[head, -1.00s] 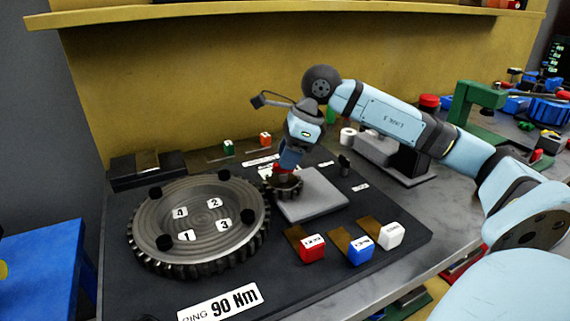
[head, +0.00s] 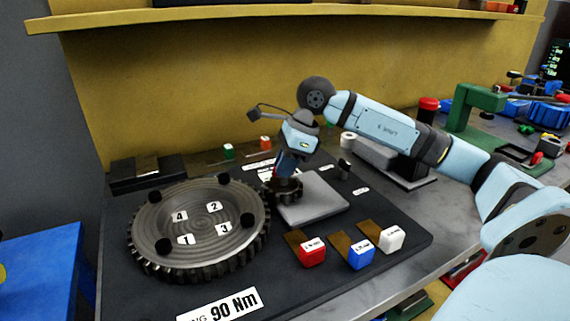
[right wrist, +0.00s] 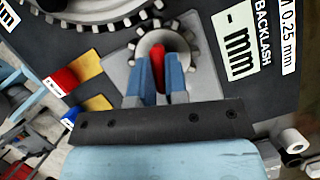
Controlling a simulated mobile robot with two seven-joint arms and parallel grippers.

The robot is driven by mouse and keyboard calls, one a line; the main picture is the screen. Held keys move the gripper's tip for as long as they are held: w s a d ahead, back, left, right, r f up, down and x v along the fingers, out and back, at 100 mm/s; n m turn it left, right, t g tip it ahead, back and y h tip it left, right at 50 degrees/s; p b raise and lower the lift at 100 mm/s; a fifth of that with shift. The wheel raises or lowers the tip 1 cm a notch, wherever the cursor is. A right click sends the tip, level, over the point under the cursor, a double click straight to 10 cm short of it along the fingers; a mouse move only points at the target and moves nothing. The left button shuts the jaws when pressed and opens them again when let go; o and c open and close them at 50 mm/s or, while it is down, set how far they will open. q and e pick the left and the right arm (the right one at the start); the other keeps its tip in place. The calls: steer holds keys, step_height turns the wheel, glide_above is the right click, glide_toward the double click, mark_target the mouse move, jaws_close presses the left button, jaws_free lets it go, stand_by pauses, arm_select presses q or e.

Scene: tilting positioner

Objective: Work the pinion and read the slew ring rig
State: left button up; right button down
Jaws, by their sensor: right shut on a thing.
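The slew ring (head: 200,255) is a large dark toothed wheel with several black knobs and labels 1 to 4, lying on the black rig plate. The small pinion (head: 286,188) sits at its right edge on a grey block (head: 318,198); the pinion also shows in the right wrist view (right wrist: 182,42). My right gripper (head: 283,177) comes down over the pinion. In the right wrist view its blue fingers (right wrist: 157,80) are shut on a red handle (right wrist: 157,58) at the pinion's centre. A backlash label reading "- mm" (right wrist: 238,42) lies beside it. My left gripper is not in view.
Red (head: 312,252), blue (head: 361,253) and white (head: 391,238) tagged blocks stand at the plate's front right. Small green (head: 228,151) and orange (head: 266,142) blocks stand at the back. A "90 Nm" label (head: 219,309) lies in front. A yellow shelf (head: 290,14) overhangs the bench.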

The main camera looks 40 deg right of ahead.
steer(key=n+g, duration=0.1)
steer(key=n, duration=0.2)
steer(key=shift+y, duration=0.4)
steer(key=c, duration=1.1)
jaws_free()
steer(key=shift+c, duration=0.2)
steer(key=p+v, duration=0.2)
steer(key=v, duration=1.2)
steer(key=shift+w+p, duration=0.15)
steer(key=shift+p, duration=0.2)
